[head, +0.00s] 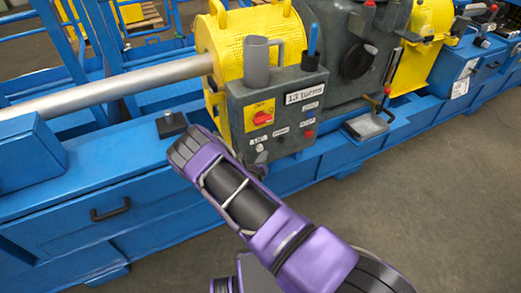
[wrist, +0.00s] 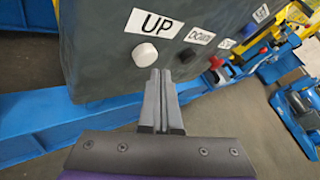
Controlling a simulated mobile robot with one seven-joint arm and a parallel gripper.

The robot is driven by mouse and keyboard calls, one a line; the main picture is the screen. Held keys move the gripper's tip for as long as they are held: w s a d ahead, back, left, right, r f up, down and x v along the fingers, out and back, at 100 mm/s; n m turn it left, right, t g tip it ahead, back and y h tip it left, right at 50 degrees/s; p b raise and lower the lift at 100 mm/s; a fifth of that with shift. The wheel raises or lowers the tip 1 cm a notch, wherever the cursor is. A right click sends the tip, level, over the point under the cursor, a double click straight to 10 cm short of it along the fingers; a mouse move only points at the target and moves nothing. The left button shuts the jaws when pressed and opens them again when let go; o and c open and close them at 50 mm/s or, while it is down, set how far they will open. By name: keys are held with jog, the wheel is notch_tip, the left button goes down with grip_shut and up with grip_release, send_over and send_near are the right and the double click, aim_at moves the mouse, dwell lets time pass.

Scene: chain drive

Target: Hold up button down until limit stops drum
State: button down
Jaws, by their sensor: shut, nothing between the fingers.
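The white up button (wrist: 145,55) sits on the grey control box (wrist: 90,50), below a label reading UP. It also shows in the head view (head: 259,147) at the box's lower left. My gripper (wrist: 160,72) is shut with nothing between its fingers. In the wrist view its tips are just below and right of the up button, in front of the box face. Whether they touch the button or the box I cannot tell. A black button (wrist: 187,55) sits right of it, near the DOWN label (wrist: 199,36). I cannot tell which part is the drum.
The box bears a red and yellow switch (head: 262,118), a "13 turns" label (head: 305,92) and a red button (head: 309,134). A grey mug (head: 256,62) stands on top. Yellow housing (head: 240,45) and the blue machine frame (head: 130,215) surround it. Open floor (head: 440,210) lies at right.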

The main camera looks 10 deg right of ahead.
jog(key=shift+w, duration=0.1)
dwell(0.7)
jog(key=shift+w+a, duration=0.15)
jog(key=shift+w, duration=0.15)
jog(key=shift+w+a+b, duration=0.2)
jog(key=shift+w+b, duration=0.3)
jog(key=shift+b, duration=0.15)
dwell(6.2)
